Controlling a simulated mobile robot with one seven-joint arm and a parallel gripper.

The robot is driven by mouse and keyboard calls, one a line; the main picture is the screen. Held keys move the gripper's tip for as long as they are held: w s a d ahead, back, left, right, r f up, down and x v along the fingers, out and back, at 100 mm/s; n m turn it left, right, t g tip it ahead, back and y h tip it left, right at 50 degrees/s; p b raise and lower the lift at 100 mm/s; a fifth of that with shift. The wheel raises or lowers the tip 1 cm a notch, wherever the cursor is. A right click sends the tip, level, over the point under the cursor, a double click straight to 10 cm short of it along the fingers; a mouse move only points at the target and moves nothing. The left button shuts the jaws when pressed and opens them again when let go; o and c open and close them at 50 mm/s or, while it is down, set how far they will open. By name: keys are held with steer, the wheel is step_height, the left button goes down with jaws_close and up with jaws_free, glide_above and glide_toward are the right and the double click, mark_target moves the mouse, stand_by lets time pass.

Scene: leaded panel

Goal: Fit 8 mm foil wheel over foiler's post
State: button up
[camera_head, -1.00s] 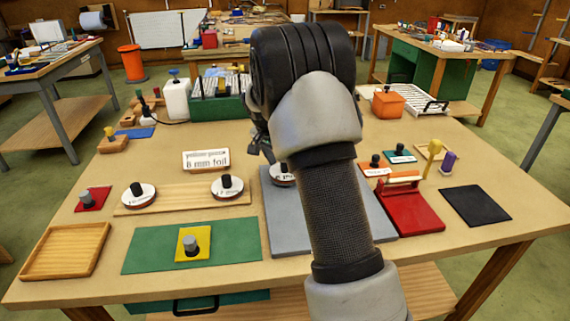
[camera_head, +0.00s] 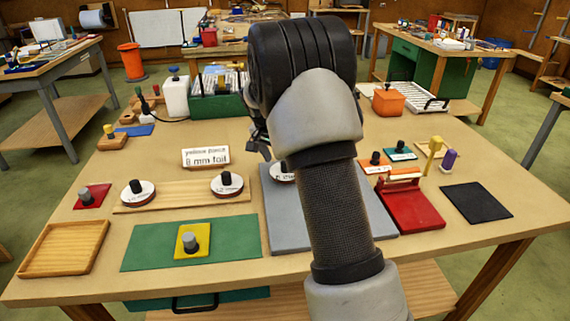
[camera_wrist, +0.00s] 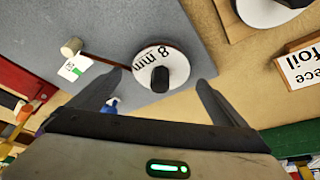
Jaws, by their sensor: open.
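The 8 mm foil wheel (camera_wrist: 177,61), white with a black knob, lies on the grey board (camera_wrist: 189,20). It is partly hidden by my arm in the head view (camera_head: 279,174). My gripper (camera_wrist: 160,78) is open, its fingers on either side of the wheel and its knob, with gaps on both sides. A pale cylindrical post (camera_wrist: 71,46) stands on the same board, beside a small white and green tag (camera_wrist: 75,68). A thin dark bar runs between this post and the wheel. I cannot tell whether this post is the foiler's, or what is under the wheel.
Two other white wheels (camera_head: 137,193) (camera_head: 227,184) sit on a wooden strip (camera_head: 180,197). A sign (camera_head: 206,156) reads "8 mm foil". A yellow piece with a grey knob (camera_head: 190,242) lies on a green mat (camera_head: 145,245). A red stand (camera_head: 412,212) is right of the board.

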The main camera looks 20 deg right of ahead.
steer(key=p+v, duration=0.1)
steer(key=v, duration=1.5)
steer(key=shift+a, duration=0.1)
